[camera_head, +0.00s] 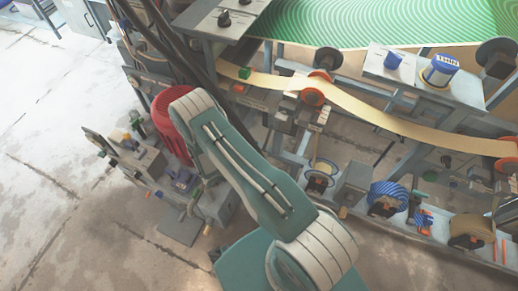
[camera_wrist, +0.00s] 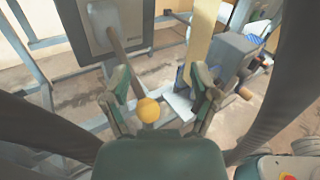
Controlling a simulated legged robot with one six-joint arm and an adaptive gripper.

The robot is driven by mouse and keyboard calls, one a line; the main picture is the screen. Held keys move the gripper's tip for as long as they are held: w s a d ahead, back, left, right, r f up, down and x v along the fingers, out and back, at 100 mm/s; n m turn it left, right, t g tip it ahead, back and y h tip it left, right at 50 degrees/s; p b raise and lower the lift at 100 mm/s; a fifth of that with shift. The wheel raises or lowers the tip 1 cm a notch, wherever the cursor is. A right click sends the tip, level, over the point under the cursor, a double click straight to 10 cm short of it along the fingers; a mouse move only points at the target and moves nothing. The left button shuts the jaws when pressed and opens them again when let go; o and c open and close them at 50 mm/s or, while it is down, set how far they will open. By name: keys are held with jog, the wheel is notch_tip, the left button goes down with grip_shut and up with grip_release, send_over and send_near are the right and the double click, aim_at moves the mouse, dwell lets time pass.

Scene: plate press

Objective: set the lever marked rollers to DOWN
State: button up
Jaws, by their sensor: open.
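A lever with a yellow ball knob (camera_wrist: 148,111) shows in the wrist view. Its brown shaft (camera_wrist: 117,50) runs up to a grey box with a pale plate (camera_wrist: 103,24). No marking can be read, so I cannot tell whether it is the rollers lever or which way DOWN lies. My gripper (camera_wrist: 161,80) is open, with one finger on each side of the view. The knob appears between the fingers, nearer the left one, with no clear contact. In the head view my arm hides the gripper and I cannot make out this lever.
In the head view a yellow strip (camera_head: 380,118) runs over orange rollers (camera_head: 313,97). A blue-banded container (camera_head: 440,70) stands on a grey panel at the upper right. Blue striped reels (camera_head: 388,197) sit low at the right. Open concrete floor (camera_head: 50,180) lies left.

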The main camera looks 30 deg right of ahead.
jog(key=a, duration=1.2)
jog(key=shift+s, duration=0.35)
